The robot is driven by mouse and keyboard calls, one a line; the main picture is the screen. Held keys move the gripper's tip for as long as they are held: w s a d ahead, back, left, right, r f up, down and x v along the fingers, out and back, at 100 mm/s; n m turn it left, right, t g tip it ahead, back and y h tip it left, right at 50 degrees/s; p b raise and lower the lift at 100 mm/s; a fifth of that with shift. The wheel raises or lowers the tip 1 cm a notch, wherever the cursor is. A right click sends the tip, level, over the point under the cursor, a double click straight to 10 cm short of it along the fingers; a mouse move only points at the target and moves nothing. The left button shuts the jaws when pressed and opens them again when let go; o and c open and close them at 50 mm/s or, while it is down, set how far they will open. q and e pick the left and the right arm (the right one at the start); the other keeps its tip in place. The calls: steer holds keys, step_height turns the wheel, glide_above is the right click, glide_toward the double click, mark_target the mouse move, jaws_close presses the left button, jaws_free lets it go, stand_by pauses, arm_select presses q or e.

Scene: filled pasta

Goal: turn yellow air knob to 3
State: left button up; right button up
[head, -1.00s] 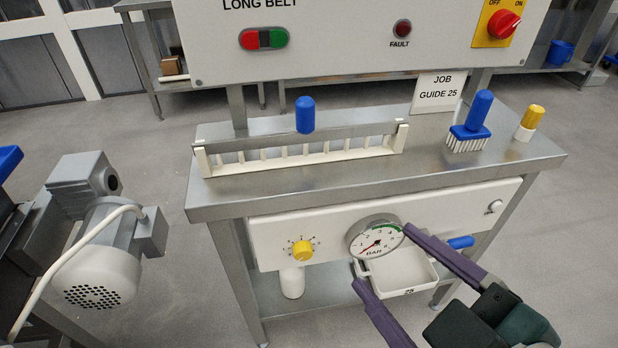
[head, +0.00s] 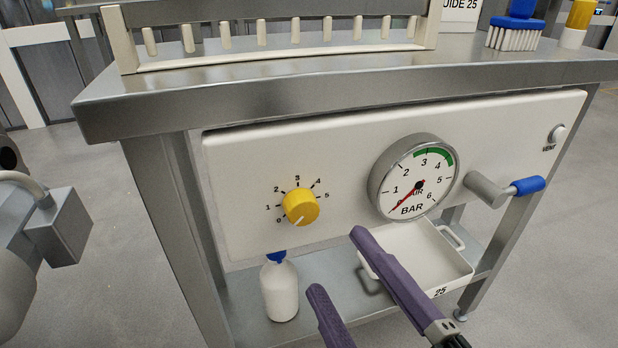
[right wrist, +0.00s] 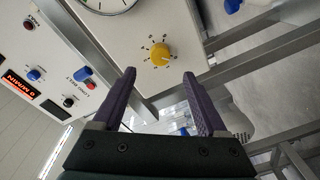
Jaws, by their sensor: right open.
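The yellow air knob (head: 301,206) sits on the white front panel, ringed by a printed scale from 0 to 5. Its pale pointer mark aims down and left, at about 0. It also shows in the right wrist view (right wrist: 160,55). My right gripper (head: 338,263) is open and empty, below and right of the knob in the head view and apart from it. In the right wrist view its two purple fingers (right wrist: 158,76) spread below the knob. The pressure gauge (head: 412,170) has its red needle near 0. My left gripper is not in view.
A blue-handled valve (head: 527,186) sticks out right of the gauge. A white bottle (head: 281,292) and a white tray (head: 452,281) stand on the shelf under the panel. The steel table edge (head: 300,105) overhangs above the panel. The space in front of the knob looks clear.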

mark_target(305, 213)
steer(key=b+x, duration=0.2)
steer(key=x, duration=0.5)
steer(key=shift+w+a+b, duration=0.1)
steer(key=shift+w+b, duration=0.1)
steer(key=shift+b, duration=0.15)
steer(key=shift+w+a, duration=0.15)
steer(key=shift+w, duration=0.2)
steer(key=shift+c, duration=0.4)
jaws_close()
